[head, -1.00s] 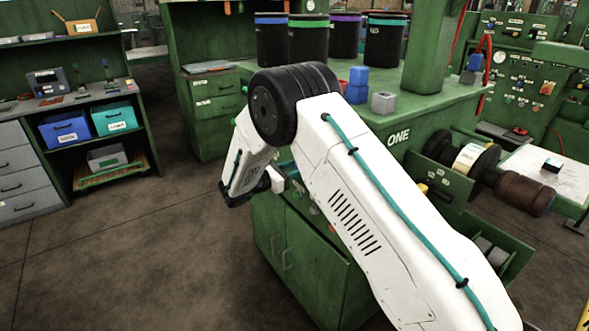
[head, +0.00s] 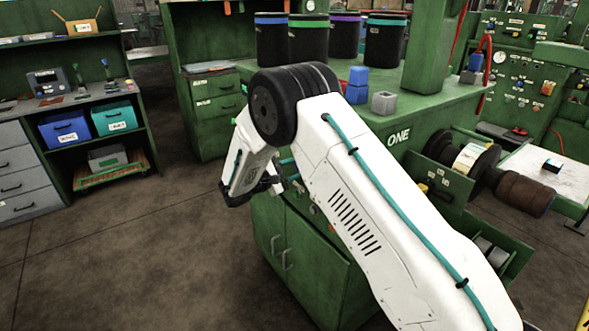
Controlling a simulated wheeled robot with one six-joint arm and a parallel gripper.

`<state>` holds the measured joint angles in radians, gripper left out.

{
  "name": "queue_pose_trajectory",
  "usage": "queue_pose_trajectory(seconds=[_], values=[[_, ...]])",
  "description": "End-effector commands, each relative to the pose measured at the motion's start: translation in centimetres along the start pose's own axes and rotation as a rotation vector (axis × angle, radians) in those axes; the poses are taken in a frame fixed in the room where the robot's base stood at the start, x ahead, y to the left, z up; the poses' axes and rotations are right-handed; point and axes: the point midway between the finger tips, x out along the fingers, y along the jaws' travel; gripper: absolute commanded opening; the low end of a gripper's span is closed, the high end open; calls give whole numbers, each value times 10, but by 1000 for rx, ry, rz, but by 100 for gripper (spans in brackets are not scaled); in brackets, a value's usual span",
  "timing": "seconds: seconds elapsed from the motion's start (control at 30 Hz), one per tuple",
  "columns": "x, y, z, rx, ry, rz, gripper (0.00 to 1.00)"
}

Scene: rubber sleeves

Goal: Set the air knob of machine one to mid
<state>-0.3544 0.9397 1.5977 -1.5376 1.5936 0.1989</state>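Machine one is the green bench (head: 440,110) with the white word ONE on its side. My white arm crosses in front of it. My gripper (head: 280,184) is dark and small, close to the left front of the machine, above its cabinet doors. Whether its fingers are open or shut is too small to tell, and so is any contact. A few small controls (head: 313,210) show on the machine's front, between my gripper and my arm. I cannot make out which is the air knob or how it is set; my arm hides part of this front.
A dark roller (head: 525,195) and an open drawer (head: 490,245) stick out at the right. The floor (head: 130,260) at left is clear.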

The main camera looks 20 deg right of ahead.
Motion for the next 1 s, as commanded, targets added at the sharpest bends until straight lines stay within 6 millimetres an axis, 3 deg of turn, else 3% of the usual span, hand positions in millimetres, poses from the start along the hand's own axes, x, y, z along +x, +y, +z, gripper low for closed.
queue_pose_trajectory(seconds=[0.67,0.7,0.77,1.0], values=[[0,0,0,71,0,1,14],[0,0,0,71,0,1,39],[0,0,0,71,0,1,56],[0,0,0,70,0,0,58]])
